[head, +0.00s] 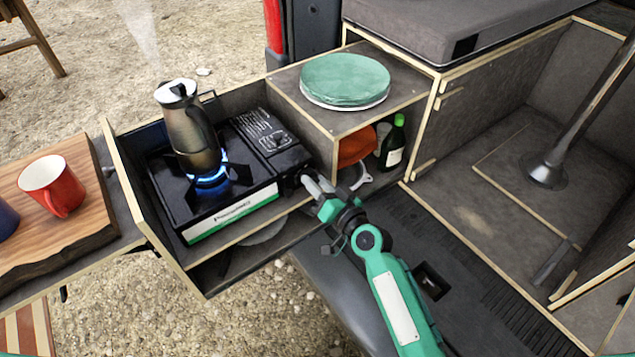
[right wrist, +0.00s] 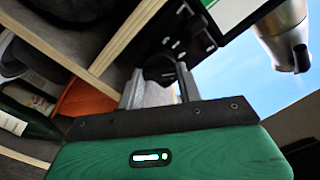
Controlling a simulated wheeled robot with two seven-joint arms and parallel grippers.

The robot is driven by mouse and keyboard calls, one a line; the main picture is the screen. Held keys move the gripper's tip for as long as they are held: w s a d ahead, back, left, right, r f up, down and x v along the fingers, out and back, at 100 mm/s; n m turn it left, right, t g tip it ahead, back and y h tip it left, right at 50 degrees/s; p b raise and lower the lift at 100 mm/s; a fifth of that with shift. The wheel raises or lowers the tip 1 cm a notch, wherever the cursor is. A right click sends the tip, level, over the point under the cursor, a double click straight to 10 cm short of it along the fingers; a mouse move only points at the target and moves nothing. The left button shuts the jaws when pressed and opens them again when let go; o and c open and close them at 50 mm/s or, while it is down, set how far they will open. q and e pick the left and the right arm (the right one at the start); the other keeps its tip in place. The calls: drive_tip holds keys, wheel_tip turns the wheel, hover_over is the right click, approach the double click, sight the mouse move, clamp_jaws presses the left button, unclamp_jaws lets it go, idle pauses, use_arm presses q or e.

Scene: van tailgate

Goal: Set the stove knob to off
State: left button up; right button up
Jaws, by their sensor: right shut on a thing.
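The camping stove (head: 232,205) sits in the pulled-out drawer, black with a white and green front strip. A blue flame (head: 208,178) burns under a steel coffee pot (head: 190,128) on the burner. The stove knob (head: 291,181) is at the stove's right front end, partly hidden by my gripper. My right gripper (head: 312,184) is at the knob, its fingers pointing left. In the right wrist view the dark knob (right wrist: 160,68) sits between the tips of my right gripper (right wrist: 158,85), which is shut on it. My left gripper is not in view.
A red mug (head: 52,186) stands on a wooden board (head: 85,225) at the left. Green plates (head: 345,78) lie on the shelf behind. A green bottle (head: 393,143) and an orange item (head: 355,146) are in the cubby right of the stove.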

drive_tip(key=m, duration=0.2)
drive_tip(key=shift+m+p, duration=0.3)
drive_tip(key=m, duration=0.3)
drive_tip(key=shift+d+m+p, duration=0.1)
drive_tip(key=shift+m+p, duration=0.25)
drive_tip(key=shift+m, duration=0.05)
drive_tip(key=m, duration=0.3)
drive_tip(key=shift+f+m+p, duration=0.1)
drive_tip(key=shift+m+p, duration=0.2)
drive_tip(key=shift+p, duration=0.05)
drive_tip(key=shift+m, duration=0.6)
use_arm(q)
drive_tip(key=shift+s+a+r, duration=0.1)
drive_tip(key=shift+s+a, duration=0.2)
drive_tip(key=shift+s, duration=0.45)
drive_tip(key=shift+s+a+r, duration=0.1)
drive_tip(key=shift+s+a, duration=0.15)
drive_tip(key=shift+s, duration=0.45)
